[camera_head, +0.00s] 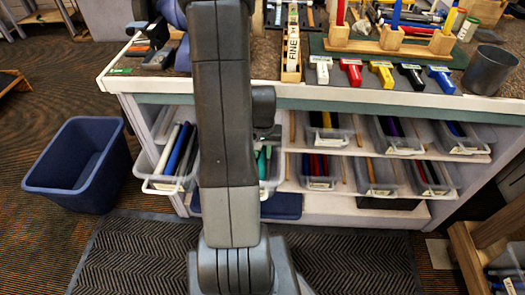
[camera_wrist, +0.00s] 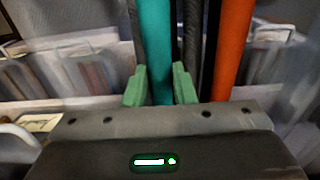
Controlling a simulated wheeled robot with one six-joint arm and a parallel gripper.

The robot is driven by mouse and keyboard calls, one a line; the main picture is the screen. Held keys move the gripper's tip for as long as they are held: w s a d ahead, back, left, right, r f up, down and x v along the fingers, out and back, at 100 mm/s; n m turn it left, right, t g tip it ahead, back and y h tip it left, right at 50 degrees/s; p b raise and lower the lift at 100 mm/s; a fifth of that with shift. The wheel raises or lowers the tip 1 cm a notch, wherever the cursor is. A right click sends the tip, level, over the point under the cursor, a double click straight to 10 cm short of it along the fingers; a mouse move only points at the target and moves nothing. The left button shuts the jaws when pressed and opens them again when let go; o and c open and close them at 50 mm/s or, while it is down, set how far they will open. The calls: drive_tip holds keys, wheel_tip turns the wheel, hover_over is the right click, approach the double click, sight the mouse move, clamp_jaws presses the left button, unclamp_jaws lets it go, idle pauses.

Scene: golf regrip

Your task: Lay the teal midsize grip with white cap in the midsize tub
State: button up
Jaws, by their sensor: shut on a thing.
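A teal grip (camera_wrist: 157,45) stands between the green fingertips of my gripper (camera_wrist: 159,88) in the wrist view. My gripper is shut on it. Its ends lie outside the wrist view, so no white cap shows. In the head view my arm hides most of the gripper; teal pieces (camera_head: 263,162) show just right of the arm at a clear tub (camera_head: 272,184). Several clear tubs stand on the shelves under the bench. Their labels are too small to read, so I cannot tell which is the midsize tub.
An orange grip (camera_wrist: 232,45) and dark grips stand close beside the held one. A pulled-out clear tub (camera_head: 163,186) holds blue and white grips left of my arm. A blue bin (camera_head: 82,165) stands on the floor at left. The bench edge (camera_head: 400,99) overhangs the shelves.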

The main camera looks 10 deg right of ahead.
drive_tip(key=o, duration=1)
wheel_tip(320, 180, up, 14)
drive_tip(key=p, duration=0.2)
drive_tip(key=shift+s, duration=0.15)
drive_tip(key=shift+f, duration=0.2)
wheel_tip(320, 180, down, 14)
drive_tip(key=shift+r+b, duration=0.25)
drive_tip(key=shift+b, duration=0.75)
drive_tip(key=shift+r, duration=0.1)
